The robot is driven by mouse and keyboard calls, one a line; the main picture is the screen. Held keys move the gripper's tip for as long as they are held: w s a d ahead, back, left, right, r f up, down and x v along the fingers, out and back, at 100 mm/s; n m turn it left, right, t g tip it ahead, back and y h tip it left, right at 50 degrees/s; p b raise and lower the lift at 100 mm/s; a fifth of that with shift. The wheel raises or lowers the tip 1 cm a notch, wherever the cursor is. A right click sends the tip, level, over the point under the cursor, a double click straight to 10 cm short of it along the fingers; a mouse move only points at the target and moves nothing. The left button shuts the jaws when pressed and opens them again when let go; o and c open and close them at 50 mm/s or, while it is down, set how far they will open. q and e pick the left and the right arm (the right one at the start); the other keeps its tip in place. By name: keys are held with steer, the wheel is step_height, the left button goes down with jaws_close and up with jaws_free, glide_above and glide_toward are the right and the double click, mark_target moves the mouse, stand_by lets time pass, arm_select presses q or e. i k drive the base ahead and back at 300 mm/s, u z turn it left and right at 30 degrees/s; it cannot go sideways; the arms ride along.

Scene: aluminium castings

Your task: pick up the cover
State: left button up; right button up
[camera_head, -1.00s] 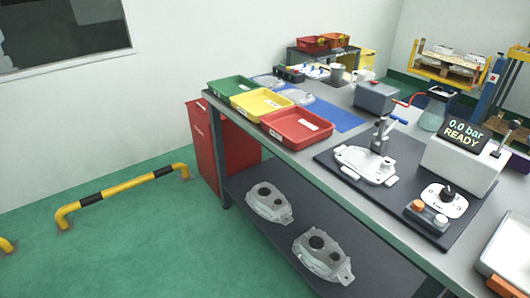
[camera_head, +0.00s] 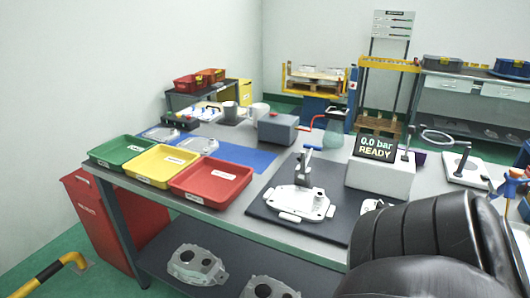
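Two flat pale-grey castings that look like covers lie at the blue mat on the bench, behind the trays: one casting (camera_head: 198,146) behind the yellow tray and another casting (camera_head: 162,133) farther left. A whitish plate with lugs (camera_head: 298,202) lies on the dark test mat under a clamp. I cannot tell for certain which of these is the task's cover. A black ribbed arm link of mine fills the lower right and hides part of the bench. Neither gripper's fingers show.
Green (camera_head: 122,150), yellow (camera_head: 160,166) and red (camera_head: 211,183) trays line the bench's front left. A tester (camera_head: 379,178) reading "0.0 bar READY" stands right of the plate. Housings (camera_head: 196,264) lie on the lower shelf. The blue mat (camera_head: 245,155) has free room.

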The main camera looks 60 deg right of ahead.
mark_target(310, 205)
steer(key=i, duration=2.5)
steer(key=z, duration=4.45)
